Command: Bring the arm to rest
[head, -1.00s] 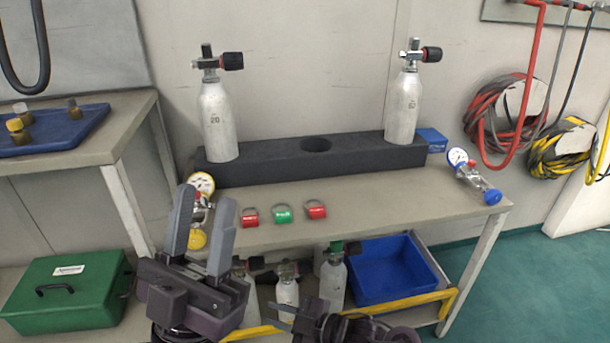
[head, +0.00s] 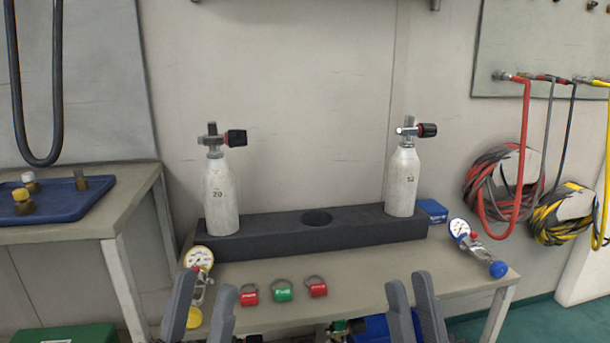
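My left gripper (head: 199,306) is at the bottom left of the head view, its two fingers apart with nothing between them that I can see as held. It stands in front of the table's left end and partly covers the yellow-capped gauge (head: 199,262). My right gripper (head: 418,304) is at the bottom, right of the middle, its two fingers apart and empty, in front of the table's front edge. The lower parts of both grippers are out of frame.
Two white cylinders (head: 221,195) (head: 402,182) stand upright in a dark block (head: 270,238) with an empty middle hole. Three ringed tags, red (head: 249,297), green (head: 283,294) and red (head: 317,289), lie in front. A blue-capped gauge (head: 463,232) lies at right. A blue tray (head: 55,202) sits left.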

